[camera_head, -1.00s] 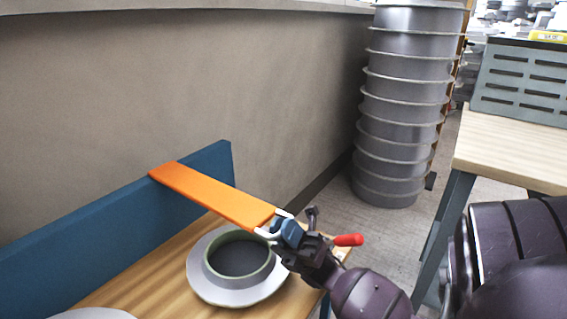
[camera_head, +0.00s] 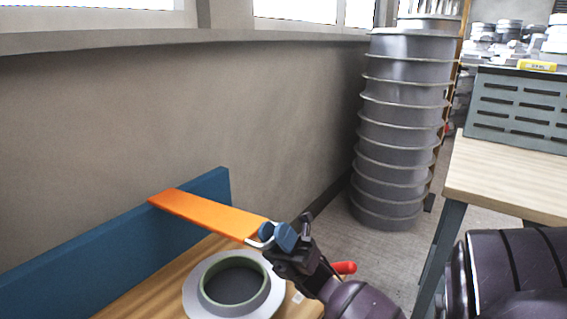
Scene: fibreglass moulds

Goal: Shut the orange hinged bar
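The orange hinged bar (camera_head: 212,215) has its left end at the upper edge of the blue panel (camera_head: 110,236). It stands out at an angle to the panel, reaching right above the wooden surface. A pale U-shaped handle (camera_head: 256,243) is at its free right end. My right gripper (camera_head: 284,236), with blue fingertips, is at this handle. The fingertips look close together around its outer part, which they hide. My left gripper is not in view.
A grey round mould with a green rim (camera_head: 263,274) sits on the wooden surface (camera_head: 140,292) below the bar. A tall stack of grey ringed moulds (camera_head: 398,130) stands beyond. A wooden bench (camera_head: 505,180) is at the right. A wall rises behind the panel.

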